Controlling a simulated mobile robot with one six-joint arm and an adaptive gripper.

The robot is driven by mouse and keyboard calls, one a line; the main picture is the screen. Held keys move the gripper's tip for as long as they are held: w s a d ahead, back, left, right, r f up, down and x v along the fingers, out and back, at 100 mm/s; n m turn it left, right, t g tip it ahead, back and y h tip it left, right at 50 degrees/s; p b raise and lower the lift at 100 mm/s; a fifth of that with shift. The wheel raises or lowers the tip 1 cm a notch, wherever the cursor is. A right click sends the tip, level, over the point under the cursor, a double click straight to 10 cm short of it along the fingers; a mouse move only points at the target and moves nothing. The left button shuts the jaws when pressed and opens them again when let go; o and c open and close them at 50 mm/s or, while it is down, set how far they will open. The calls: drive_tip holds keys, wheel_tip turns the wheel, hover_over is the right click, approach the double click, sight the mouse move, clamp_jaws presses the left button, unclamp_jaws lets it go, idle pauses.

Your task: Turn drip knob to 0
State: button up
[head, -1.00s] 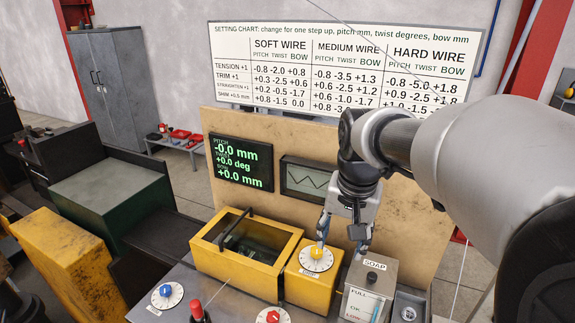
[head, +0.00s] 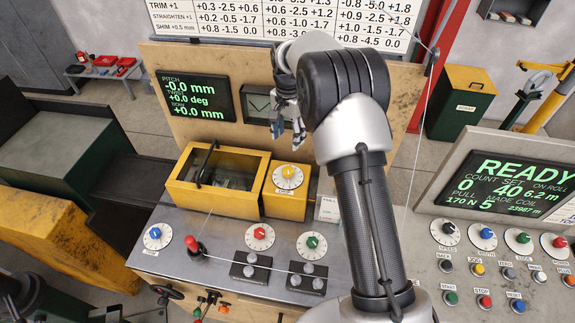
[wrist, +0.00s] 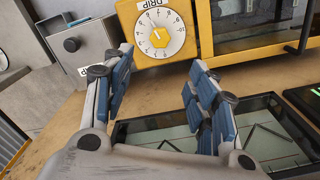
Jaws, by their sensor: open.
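The drip knob (head: 290,172) is a yellow knob on a white numbered dial, on the front of a yellow box. It also shows at the top of the wrist view (wrist: 158,38), with an upside-down DRIP label beside it. Its exact setting is too small to read surely. My gripper (head: 287,132) is in front of the panel, above the knob in the head view. In the wrist view my gripper (wrist: 161,60) is open and empty, its two blue-padded fingers apart below the dial. The knob is not between the pads.
The small waveform screen (head: 258,106) is behind my gripper. A yellow tank (head: 190,190) with a glass lid stands left of the knob. The soap box (head: 328,209) at its right is partly hidden by my arm. Blue (head: 155,233), red (head: 260,232) and green (head: 311,241) knobs sit lower.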

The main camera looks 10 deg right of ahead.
sight(288, 170)
wheel_tip(288, 170, down, 16)
drive_tip(key=shift+r+p, duration=0.1)
drive_tip(key=shift+p, duration=0.6)
drive_tip(key=shift+c, duration=0.6)
drive_tip(key=c, duration=1)
